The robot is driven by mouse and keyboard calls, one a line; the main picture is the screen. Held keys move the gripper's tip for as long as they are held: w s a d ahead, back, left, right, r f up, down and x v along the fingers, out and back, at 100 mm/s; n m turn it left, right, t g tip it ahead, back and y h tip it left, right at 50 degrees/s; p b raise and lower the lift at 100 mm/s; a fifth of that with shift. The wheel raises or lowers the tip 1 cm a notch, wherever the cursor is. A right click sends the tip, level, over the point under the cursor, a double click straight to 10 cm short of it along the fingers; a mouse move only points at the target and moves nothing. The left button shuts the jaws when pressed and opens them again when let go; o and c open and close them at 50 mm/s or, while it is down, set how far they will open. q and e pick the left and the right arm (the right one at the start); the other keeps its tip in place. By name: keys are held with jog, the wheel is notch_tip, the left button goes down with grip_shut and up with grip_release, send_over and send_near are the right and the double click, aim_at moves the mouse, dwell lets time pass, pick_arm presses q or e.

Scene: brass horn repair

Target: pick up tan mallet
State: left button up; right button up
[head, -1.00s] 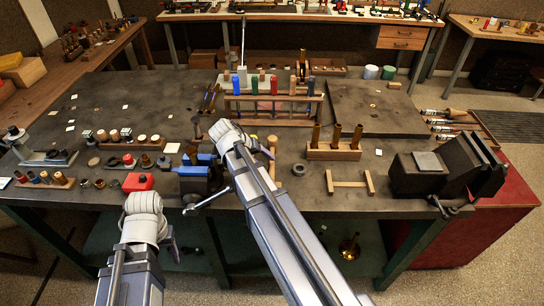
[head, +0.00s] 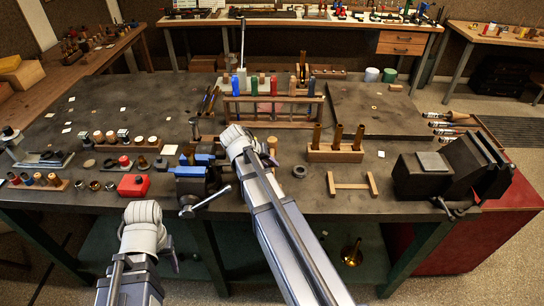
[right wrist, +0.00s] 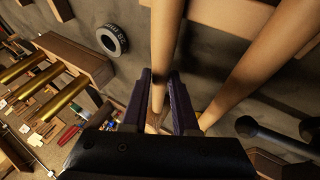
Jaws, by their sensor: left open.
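A tan wooden handle, which I take to be the tan mallet's (right wrist: 164,45), runs between the two dark fingers of my right gripper (right wrist: 161,105) in the right wrist view. The fingers stand either side of it, with a gap on its right. The mallet's head is not clear there.
A dark ring (head: 299,171), a wooden block with brass tubes (head: 335,153) and a blue vise (head: 192,172) flank the right arm.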

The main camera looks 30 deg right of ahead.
grip_shut()
dwell(0.4)
